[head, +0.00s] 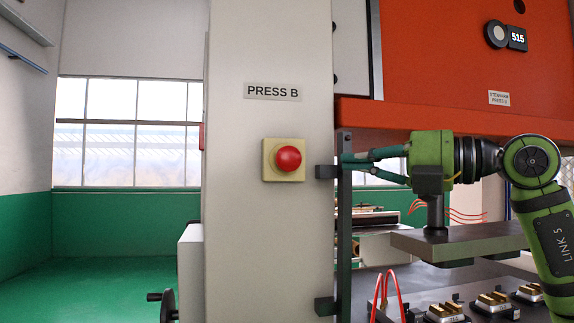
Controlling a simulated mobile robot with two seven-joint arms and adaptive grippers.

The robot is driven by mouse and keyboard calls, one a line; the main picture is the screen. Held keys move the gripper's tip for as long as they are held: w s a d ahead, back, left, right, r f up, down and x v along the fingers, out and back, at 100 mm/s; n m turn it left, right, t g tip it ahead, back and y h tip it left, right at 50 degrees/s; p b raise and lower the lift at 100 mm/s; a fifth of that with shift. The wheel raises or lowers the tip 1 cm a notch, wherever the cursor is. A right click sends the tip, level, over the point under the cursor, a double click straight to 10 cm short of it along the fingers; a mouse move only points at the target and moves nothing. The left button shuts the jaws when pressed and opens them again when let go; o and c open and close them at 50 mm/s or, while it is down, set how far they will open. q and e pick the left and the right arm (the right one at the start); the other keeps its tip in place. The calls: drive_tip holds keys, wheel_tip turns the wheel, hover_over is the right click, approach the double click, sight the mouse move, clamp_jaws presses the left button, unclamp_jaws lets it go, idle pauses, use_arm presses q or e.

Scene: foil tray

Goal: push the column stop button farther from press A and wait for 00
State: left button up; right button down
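The red stop button (289,158) sits on a yellowish square box (270,174) on the face of the pale column (267,230). A plate above it reads PRESS B (272,91). My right gripper (346,162) comes in from the right and points left at about the button's height. Its two fingers converge at the tips, which look shut and empty. The tips are apart from the button, near a dark upright bar at the column's right side. Press A and my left gripper are not in view.
The orange press body (440,60) spans the upper right. A dark upright bar (345,245) with brackets stands along the column's right side. A thick grey plate (462,240) hangs below my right gripper, above a bed with brass-coloured parts. The column face around the button is clear.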

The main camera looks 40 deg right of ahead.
drive_tip(key=shift+s+d+r+h, duration=0.2)
drive_tip(key=shift+s+d+h, duration=0.1)
drive_tip(key=shift+s, duration=0.2)
drive_tip(key=p, duration=0.6)
approach(288, 159)
drive_tip(key=w+a, duration=0.3)
drive_tip(key=a, duration=0.2)
drive_tip(key=w+d+p, duration=0.2)
drive_tip(key=w, duration=0.1)
drive_tip(key=shift+f+p, duration=0.2)
drive_tip(key=shift+p, duration=0.15)
